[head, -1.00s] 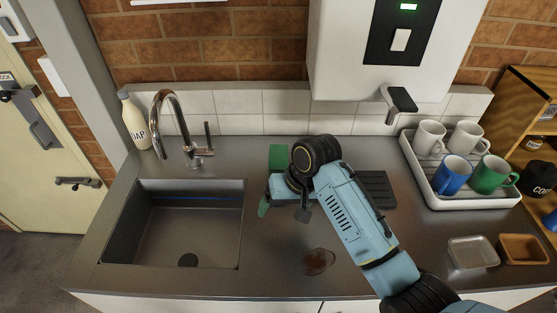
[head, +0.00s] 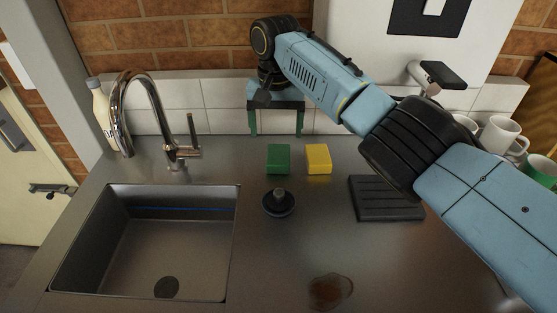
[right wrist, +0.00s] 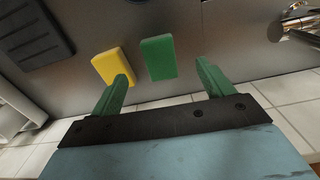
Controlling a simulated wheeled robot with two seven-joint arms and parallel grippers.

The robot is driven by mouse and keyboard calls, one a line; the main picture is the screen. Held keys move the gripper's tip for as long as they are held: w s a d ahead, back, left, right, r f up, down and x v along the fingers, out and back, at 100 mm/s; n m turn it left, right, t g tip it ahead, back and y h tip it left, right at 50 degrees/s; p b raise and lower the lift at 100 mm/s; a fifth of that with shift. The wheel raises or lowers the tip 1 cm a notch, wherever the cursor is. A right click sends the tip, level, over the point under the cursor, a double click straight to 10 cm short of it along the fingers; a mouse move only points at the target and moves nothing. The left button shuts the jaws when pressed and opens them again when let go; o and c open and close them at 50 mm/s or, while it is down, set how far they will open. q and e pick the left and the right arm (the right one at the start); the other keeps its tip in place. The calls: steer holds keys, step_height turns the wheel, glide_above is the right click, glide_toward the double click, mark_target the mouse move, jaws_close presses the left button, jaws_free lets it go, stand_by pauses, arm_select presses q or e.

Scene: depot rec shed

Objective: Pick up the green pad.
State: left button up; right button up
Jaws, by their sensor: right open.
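The green pad (head: 278,158) lies flat on the steel counter, right of the sink and just left of a yellow pad (head: 318,158). In the right wrist view the green pad (right wrist: 158,57) shows ahead of the fingers, between their lines, with the yellow pad (right wrist: 115,66) beyond the left finger. My right gripper (head: 276,134) is open and empty, behind the pads near the tiled wall, its green fingers pointing down. It also shows in the right wrist view (right wrist: 165,80). It appears apart from both pads. My left gripper is not in view.
A dark round plug with a knob (head: 279,204) stands in front of the green pad. A black ribbed mat (head: 386,198) lies to the right, and a brown spill (head: 330,291) in front. The sink (head: 150,240) and tap (head: 150,110) are at left.

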glide_above(278, 159)
steer(key=f, duration=0.4)
steer(key=shift+s+a+f, duration=0.15)
steer(key=shift+s, duration=0.15)
steer(key=shift+f+b, duration=0.35)
steer(key=shift+f, duration=0.15)
steer(key=f, duration=0.2)
steer(key=f+b, duration=0.1)
steer(key=shift+w+d+f, duration=0.2)
steer(key=shift+w+f, duration=0.05)
steer(key=shift+f, duration=0.6)
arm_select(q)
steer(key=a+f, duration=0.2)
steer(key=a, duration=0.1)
